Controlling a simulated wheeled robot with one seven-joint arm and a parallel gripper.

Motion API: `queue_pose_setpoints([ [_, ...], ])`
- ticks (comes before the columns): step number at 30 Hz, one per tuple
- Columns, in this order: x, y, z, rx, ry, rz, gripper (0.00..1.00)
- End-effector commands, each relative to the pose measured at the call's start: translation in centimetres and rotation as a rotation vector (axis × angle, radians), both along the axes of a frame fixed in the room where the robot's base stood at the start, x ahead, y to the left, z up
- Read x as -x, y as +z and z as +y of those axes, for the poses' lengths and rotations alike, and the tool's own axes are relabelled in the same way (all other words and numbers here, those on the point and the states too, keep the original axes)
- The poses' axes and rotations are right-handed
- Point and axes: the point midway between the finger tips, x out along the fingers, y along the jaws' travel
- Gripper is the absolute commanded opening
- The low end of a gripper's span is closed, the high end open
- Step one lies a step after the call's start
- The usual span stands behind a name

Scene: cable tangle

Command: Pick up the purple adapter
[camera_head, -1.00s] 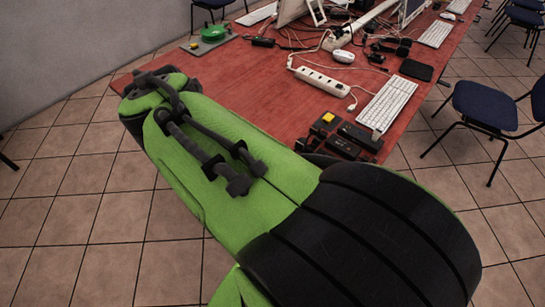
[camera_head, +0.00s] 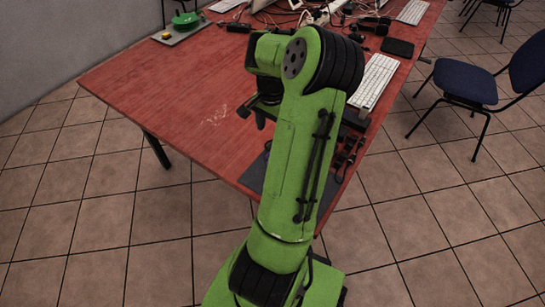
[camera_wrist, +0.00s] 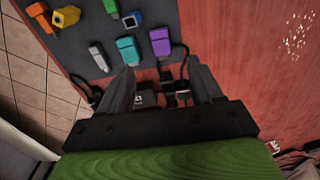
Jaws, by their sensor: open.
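The purple adapter (camera_wrist: 160,42) lies on a dark grey mat (camera_wrist: 185,50) in the wrist view, a little right of the top middle. It has a dark cable end below it. My gripper (camera_wrist: 163,82) is open and empty, with its two fingers apart below the adapter in the picture. The adapter is beyond the fingertips and not between them. In the head view my gripper (camera_head: 254,113) points down above the red table, near the mat (camera_head: 252,176). My arm hides most of the mat there, and I cannot make out the adapter.
A teal adapter (camera_wrist: 128,50) lies close left of the purple one. Dark cables run by the fingers. The table's left part (camera_head: 165,95) is clear.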

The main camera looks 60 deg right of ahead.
Motion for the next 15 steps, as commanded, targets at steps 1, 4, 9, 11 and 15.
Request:
queue_pose_setpoints([
  [1, 0.1, -1.9, 0.1, -0.006, 0.001, 0.0, 0.65],
  [4, 0.0, -4.2, 0.1, -0.005, 0.002, 0.0, 0.65],
  [9, 0.0, -6.3, 0.1, -0.002, 0.002, 0.001, 0.65],
  [11, 0.0, -7.1, 0.0, -0.002, 0.002, 0.0, 0.65],
  [15, -0.1, -10.0, 0.1, -0.004, 0.004, -0.001, 0.65],
])
